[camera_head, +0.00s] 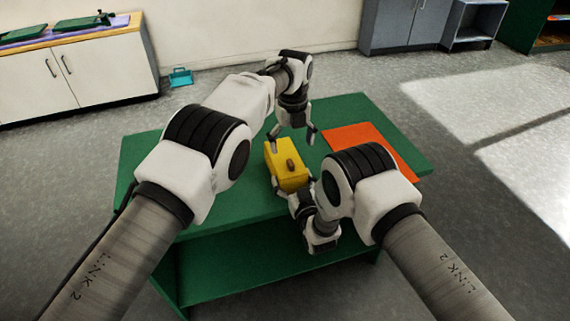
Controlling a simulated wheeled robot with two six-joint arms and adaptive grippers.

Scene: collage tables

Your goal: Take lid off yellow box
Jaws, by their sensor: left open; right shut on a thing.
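The yellow box (292,181) stands on the green table (235,199), with its yellow lid (278,156) on top. The lid has a dark brown knob (291,164) in its middle. My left gripper (292,139) is open and empty, pointing down near the far end of the box, with its fingers spread. My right gripper (293,187) is at the near end of the box and is shut on it. Its fingers show at both sides of the box's near end. Whether the lid sits fully closed is too small to tell.
An orange-red mat (393,158) lies on the table to the right, partly behind my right arm. The left part of the tabletop is clear. A white cabinet (105,68) with green items on it and a small teal thing (181,77) on the floor are farther back.

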